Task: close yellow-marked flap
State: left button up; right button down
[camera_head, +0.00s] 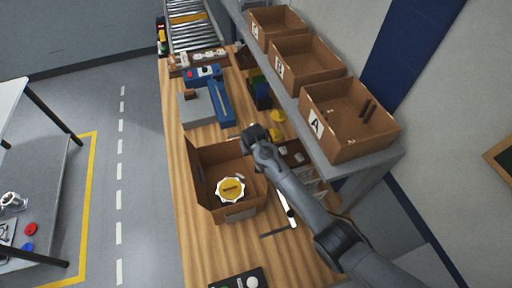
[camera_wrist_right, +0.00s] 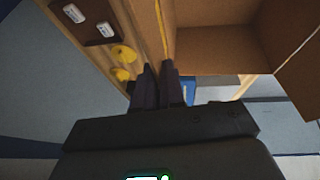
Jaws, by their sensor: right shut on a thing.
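An open cardboard box (camera_head: 225,158) stands on the wooden bench, with a toothed white-and-yellow round part (camera_head: 231,189) inside. Its left flap (camera_head: 203,197) stands out at the side. In the wrist view the box interior (camera_wrist_right: 222,40) shows at upper right, and a thin yellow-marked flap edge (camera_wrist_right: 162,28) runs down to the fingers of my right gripper (camera_wrist_right: 161,84). The fingers are close together, shut on this flap at the box's right side. In the head view my right arm covers that side, and the fingertips are hidden. My left gripper is not in view.
Bins marked A (camera_head: 345,120), B (camera_head: 305,65) and C (camera_head: 277,28) stand on a shelf right of the bench (camera_head: 195,255). A blue-and-grey fixture (camera_head: 210,105) lies behind the box. Yellow knobs (camera_wrist_right: 123,54) lie near the gripper.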

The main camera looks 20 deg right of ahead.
jog(key=shift+a+f+n+h+b, duration=0.2)
jog(key=shift+a+h+b, duration=0.1)
jog(key=shift+a+h, duration=0.85)
jog(key=shift+a+f+n+h+b, duration=0.2)
jog(key=shift+a+h+b, duration=0.1)
jog(key=shift+a+h, duration=0.85)
jog(key=shift+a, duration=0.25)
